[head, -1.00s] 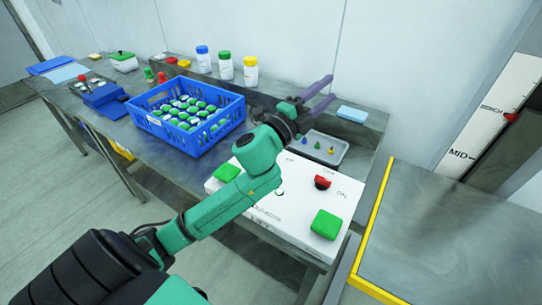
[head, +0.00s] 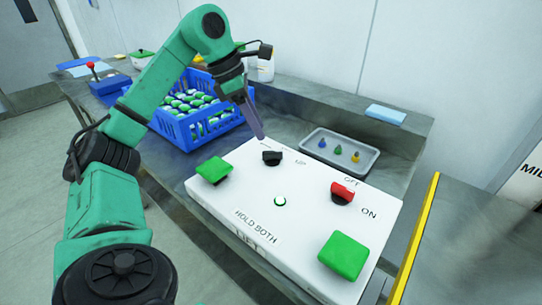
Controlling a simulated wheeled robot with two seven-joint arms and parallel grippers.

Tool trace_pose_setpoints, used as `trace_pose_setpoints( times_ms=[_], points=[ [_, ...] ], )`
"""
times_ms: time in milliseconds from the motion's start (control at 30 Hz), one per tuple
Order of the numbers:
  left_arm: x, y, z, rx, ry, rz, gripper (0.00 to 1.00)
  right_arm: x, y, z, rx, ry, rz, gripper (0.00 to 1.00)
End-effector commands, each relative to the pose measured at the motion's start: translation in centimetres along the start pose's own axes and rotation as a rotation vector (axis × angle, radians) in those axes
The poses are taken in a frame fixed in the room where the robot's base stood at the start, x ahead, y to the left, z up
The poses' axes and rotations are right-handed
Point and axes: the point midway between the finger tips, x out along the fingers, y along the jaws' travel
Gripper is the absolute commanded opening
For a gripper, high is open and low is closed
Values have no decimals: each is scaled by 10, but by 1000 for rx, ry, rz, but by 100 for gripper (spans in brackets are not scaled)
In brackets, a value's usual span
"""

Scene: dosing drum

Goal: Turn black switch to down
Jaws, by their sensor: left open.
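The black switch (head: 272,158) is a small knob near the back left of the white control panel (head: 300,215). An "UP" label is printed to its right; any label to its left is hard to read. My left gripper (head: 262,138) points down just behind the black switch, its purple-grey fingers close above the panel's back edge. It is open and holds nothing; the finger gap is hard to see from this side. I cannot tell whether a fingertip touches the switch. My right gripper is not in view.
The panel also bears a red switch (head: 343,192) with OFF and ON labels, and two green buttons (head: 344,254) (head: 214,170). A blue crate (head: 212,128) of green-capped jars stands behind left. A grey tray (head: 340,152) with small coloured pieces lies behind the panel.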

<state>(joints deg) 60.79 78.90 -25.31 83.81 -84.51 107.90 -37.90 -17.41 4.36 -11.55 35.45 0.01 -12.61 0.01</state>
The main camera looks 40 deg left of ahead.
Motion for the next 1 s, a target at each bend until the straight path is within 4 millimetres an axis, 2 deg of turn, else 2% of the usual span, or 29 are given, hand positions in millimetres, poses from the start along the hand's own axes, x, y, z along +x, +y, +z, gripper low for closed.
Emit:
trace_pose_setpoints(
  times_ms=[33, 100, 300, 400, 633, 700, 767, 1000],
  points=[
    [19, 0, -3, 0, 5, -2, 48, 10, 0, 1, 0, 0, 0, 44],
    [37, -1, -2, -1, 3, -3, 48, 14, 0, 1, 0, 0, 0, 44],
    [72, -1, 0, 1, 0, -2, 48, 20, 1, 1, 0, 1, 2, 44],
    [78, -1, 1, 1, -2, -1, 48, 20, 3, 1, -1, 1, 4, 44],
    [78, -1, 1, 1, -2, -1, 48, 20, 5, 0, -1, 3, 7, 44],
    [78, -1, 1, 1, -2, -1, 21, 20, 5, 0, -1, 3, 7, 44],
    [78, -1, 1, 1, -2, -1, 0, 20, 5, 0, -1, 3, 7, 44],
    [78, -1, 1, -2, -2, 0, 0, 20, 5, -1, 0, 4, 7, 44]
  ],
)
